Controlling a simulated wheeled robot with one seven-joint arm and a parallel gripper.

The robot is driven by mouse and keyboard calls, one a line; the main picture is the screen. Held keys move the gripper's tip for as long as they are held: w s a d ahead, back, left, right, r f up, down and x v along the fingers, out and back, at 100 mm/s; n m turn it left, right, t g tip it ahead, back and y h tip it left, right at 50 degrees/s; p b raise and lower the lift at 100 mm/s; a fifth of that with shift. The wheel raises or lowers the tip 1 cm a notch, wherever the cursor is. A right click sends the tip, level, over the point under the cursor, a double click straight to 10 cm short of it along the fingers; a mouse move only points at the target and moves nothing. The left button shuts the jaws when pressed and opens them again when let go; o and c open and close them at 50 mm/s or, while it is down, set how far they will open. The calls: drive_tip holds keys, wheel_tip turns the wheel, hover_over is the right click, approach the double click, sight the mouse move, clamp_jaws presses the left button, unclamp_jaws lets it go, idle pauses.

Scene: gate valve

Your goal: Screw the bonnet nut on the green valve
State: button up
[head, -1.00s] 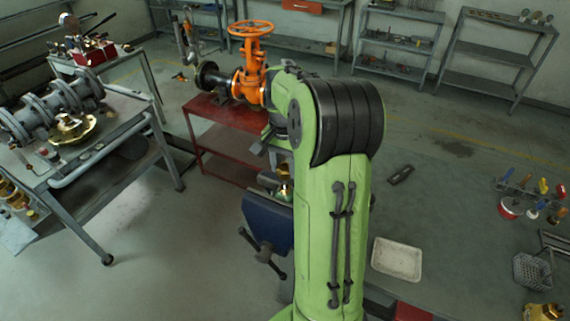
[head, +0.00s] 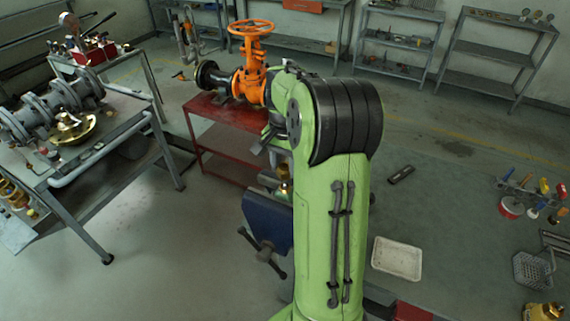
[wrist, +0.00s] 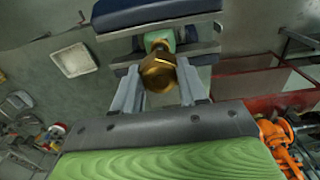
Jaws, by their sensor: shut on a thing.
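In the wrist view a brass hex nut (wrist: 158,75), the bonnet nut, sits between the two grey fingers of my gripper (wrist: 160,70), which is shut on it. Just beyond the nut, the green valve (wrist: 166,37) shows between the dark jaws of a vise, with a bit of brass at its near end. The nut and valve look lined up, but how far the nut is threaded cannot be told. In the head view the blue vise (head: 268,222) is left of my arm, which hides most of the valve and my gripper.
An orange valve (head: 250,75) stands on a red table (head: 203,105) behind the vise. A grey workbench (head: 150,108) with pipe fittings is at the left. A white tray (head: 397,258) and loose tools lie at the right. Shelves line the back wall.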

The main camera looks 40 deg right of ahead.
sight(285, 183)
drive_tip(key=shift+f+b, duration=2)
drive_tip(key=shift+f, duration=0.8)
idle(2.5)
idle(0.3)
drive_tip(key=o, duration=1.2)
drive_tip(key=shift+r, duration=0.1)
drive_tip(key=shift+r+p, duration=3.15)
drive_tip(key=shift+r, duration=0.4)
drive_tip(key=shift+f, duration=0.15)
